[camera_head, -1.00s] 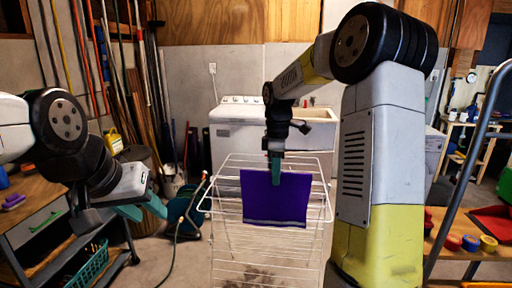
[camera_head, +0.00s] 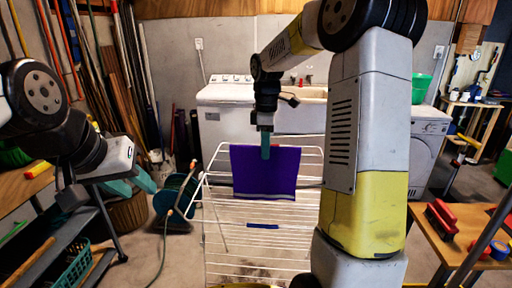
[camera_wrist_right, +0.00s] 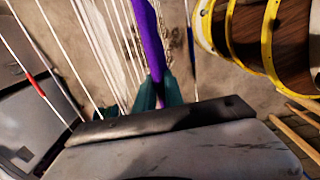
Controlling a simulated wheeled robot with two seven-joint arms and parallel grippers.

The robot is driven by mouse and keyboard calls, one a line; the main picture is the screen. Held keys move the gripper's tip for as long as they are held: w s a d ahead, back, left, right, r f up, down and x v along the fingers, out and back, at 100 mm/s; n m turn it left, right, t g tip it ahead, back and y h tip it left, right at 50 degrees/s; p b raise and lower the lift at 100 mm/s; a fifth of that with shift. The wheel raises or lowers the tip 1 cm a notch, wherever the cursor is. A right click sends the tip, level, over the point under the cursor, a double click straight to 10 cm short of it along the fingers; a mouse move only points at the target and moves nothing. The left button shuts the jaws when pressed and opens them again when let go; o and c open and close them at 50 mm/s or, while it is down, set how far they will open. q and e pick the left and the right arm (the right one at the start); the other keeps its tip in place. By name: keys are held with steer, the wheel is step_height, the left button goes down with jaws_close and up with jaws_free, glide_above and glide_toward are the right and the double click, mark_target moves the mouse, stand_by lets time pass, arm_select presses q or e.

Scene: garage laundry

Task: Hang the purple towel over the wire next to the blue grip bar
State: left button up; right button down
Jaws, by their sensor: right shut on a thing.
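The purple towel (camera_head: 265,174) hangs down flat from my right gripper (camera_head: 265,150), which is shut on its top edge. It hangs in front of the upper part of the white wire drying rack (camera_head: 212,178); I cannot tell whether it touches a wire. In the right wrist view the towel (camera_wrist_right: 152,40) is a thin purple strip between the teal fingers (camera_wrist_right: 159,92). The blue grip bar (camera_head: 263,226) sits on a rack wire below the towel's lower edge. My left gripper (camera_head: 134,183) is empty, its teal fingers apart, left of the rack.
A white washer (camera_head: 225,115) and a sink stand behind the rack. A hose reel (camera_head: 178,195) is on the floor left of it. Benches flank both sides, with a red brush (camera_head: 441,217) on the right one. A red grip (camera_wrist_right: 36,86) shows on a wire in the wrist view.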

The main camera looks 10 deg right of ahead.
steer(key=shift+d+f, duration=0.1)
steer(key=shift+f, duration=10.95)
